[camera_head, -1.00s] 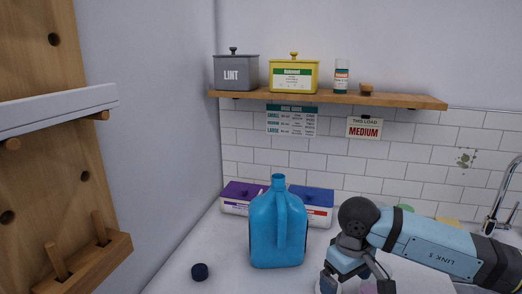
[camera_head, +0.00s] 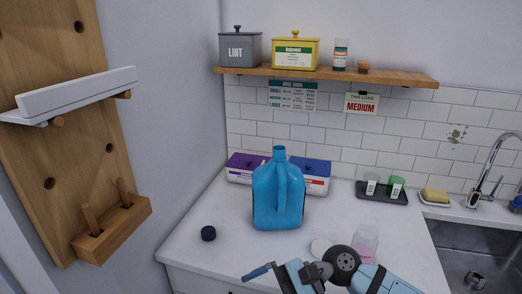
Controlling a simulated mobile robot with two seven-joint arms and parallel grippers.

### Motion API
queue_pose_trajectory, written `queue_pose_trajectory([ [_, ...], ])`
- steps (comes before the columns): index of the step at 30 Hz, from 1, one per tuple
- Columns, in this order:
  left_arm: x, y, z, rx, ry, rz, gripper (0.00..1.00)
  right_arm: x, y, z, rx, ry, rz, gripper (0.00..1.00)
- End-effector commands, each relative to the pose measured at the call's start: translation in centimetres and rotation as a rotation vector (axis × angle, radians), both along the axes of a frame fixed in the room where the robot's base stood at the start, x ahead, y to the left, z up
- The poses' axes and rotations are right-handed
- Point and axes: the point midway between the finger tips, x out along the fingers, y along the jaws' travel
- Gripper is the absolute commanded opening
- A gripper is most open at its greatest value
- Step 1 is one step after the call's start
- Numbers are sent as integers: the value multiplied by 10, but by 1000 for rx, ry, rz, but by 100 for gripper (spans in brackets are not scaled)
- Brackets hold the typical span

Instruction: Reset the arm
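My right arm shows at the bottom of the head view, its light-blue links and dark round joint (camera_head: 343,262) low in front of the counter. Its gripper end (camera_head: 290,277) is at the bottom edge, partly cut off. I cannot make out its fingertips or whether it is open. A blue piece sticks out to its left; I cannot tell what it is. My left arm and gripper are not in view. A blue jug (camera_head: 278,195) stands upright on the counter, apart from the arm, with a dark cap (camera_head: 208,233) lying to its left.
A clear cup with pink contents (camera_head: 366,243) and a white disc (camera_head: 320,248) are close behind the arm. A dark tray (camera_head: 382,198) holds small cups. A sink (camera_head: 470,262) is at the right, a wooden pegboard (camera_head: 45,120) at the left. The counter's left front is clear.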

Motion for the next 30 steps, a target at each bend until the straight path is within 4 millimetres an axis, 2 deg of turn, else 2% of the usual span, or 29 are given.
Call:
queue_pose_trajectory([
  [1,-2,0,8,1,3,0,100,-5,8,14,89,197,-83,98],
  [5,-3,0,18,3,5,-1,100,2,8,36,300,736,-279,98],
  [8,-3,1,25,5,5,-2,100,15,-7,40,464,1174,-395,98],
  [10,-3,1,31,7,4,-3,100,25,-23,32,583,1487,-459,98],
  [13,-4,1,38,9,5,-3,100,33,-54,6,767,1941,-524,98],
  [15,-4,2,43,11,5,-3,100,32,-78,-21,912,2255,-547,98],
  [17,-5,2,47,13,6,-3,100,25,-100,-48,1052,2520,-549,98],
  [19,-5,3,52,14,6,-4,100,9,-125,-84,1238,2811,-530,98],
  [20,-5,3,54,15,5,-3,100,-1,-135,-99,-1233,-2727,478,98],
  [21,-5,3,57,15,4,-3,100,-15,-146,-118,-1205,-2564,405,98],
  [24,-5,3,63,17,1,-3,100,-52,-170,-158,-1150,-2219,259,98],
  [27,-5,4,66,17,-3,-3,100,-82,-183,-183,-1120,-1991,168,98],
  [30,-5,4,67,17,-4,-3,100,-99,-190,-196,-1103,-1866,119,98],
])
